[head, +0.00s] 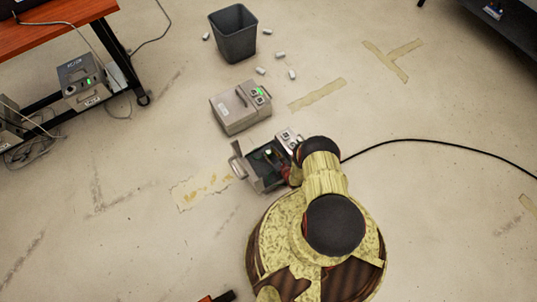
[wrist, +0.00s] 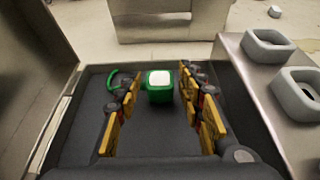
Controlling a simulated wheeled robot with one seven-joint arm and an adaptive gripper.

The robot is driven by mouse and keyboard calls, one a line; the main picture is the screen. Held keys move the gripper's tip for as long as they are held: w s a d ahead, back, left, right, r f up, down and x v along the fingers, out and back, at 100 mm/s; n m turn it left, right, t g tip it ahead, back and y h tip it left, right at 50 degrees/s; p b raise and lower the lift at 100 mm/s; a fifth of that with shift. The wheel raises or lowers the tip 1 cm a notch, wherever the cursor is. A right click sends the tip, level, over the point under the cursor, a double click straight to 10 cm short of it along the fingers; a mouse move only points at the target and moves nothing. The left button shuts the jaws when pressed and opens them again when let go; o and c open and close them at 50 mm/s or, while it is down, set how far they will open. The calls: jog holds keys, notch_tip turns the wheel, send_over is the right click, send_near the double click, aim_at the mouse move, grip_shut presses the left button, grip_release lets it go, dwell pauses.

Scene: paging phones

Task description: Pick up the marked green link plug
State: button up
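The green link plug (wrist: 158,94) has a white top and sits in the dark tray of an open metal case (wrist: 75,158). In the head view the open case (head: 239,163) is partly covered by my arm, with a small green spot inside. My gripper (wrist: 159,80) is open, with one yellow finger on each side of the plug. Gaps show between the fingers and the plug's block. A green loop, which seems part of the plug, shows partly behind the left finger. The plug's underside is hidden.
Grey square sockets (wrist: 268,46) stand on the case's metal panel at the right. A closed metal case (head: 238,108) stands just beyond. A bin (head: 234,35), several small pale cylinders and a black cable (head: 430,141) are on the floor. Open floor lies to the left.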

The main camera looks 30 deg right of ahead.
aim_at(270, 154)
jog(key=c, duration=0.9)
jog(key=shift+r, duration=0.15)
jog(key=shift+r, duration=0.25)
notch_tip(270, 154, up, 2)
jog(key=shift+w+r+p, duration=0.1)
jog(key=shift+p, duration=0.75)
jog(key=s+r+p, duration=0.8)
jog(key=s+r, duration=0.4)
jog(key=s, duration=0.2)
jog(key=shift+d+r, duration=0.2)
jog(key=shift+d, duration=0.05)
